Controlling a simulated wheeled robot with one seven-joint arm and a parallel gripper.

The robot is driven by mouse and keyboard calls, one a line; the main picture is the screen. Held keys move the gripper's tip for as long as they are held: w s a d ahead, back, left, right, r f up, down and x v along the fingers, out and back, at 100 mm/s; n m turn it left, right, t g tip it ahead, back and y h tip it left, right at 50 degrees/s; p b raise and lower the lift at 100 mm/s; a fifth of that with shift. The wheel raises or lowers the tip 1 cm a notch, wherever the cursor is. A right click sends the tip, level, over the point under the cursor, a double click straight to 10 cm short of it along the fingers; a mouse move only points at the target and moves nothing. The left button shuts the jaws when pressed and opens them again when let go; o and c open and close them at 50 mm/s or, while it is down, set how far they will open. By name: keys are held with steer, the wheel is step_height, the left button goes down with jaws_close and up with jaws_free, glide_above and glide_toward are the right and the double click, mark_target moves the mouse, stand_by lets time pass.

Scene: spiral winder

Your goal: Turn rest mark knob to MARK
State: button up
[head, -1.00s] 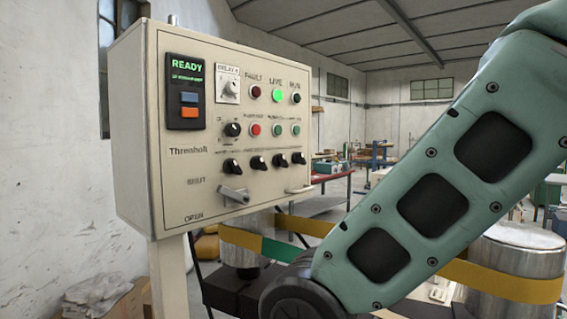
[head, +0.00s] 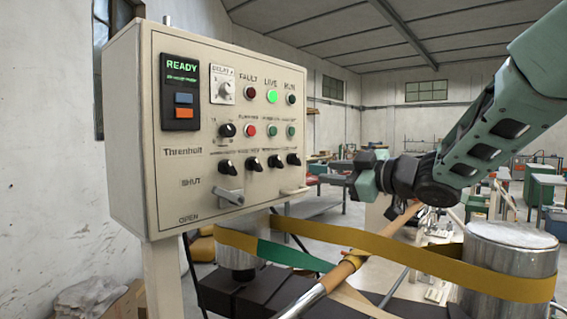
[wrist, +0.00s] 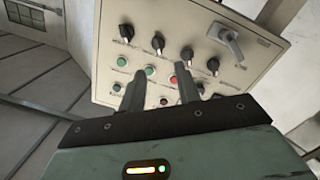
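The cream control panel (head: 170,195) stands at left in the head view. It bears a row of several black knobs, from the leftmost (head: 226,166) to the rightmost (head: 293,159). A single black knob (head: 227,130) sits above, and a pale knob (head: 226,91) is under the delay label. I cannot read which one is the rest mark knob or find the word MARK. My gripper (head: 362,176) is in free air right of the panel, touching nothing. In the wrist view its fingers (wrist: 158,70) are apart and empty; the row knobs (wrist: 158,43) show upside down beyond them.
A grey lever (head: 229,196) juts from the panel's lower part, between SHUT and OPEN. Lit buttons and lamps, one bright green (head: 272,96), sit near the knobs. Below my arm are a yellow belt (head: 410,259), a slanted rod (head: 303,302) and a metal drum (head: 512,262).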

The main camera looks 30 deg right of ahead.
mark_target(280, 161)
steer(key=shift+n+y, duration=0.5)
steer(key=p+x, duration=0.1)
steer(key=x, duration=0.3)
steer(key=r+p+x, duration=0.1)
steer(key=p+x, duration=0.1)
steer(key=x, duration=0.3)
steer(key=p+x, duration=0.1)
steer(key=x, duration=0.4)
steer(key=shift+d+r+p, duration=0.3)
steer(key=shift+d, duration=0.05)
steer(key=shift+x, duration=0.85)
steer(key=shift+f, duration=0.1)
jaws_close()
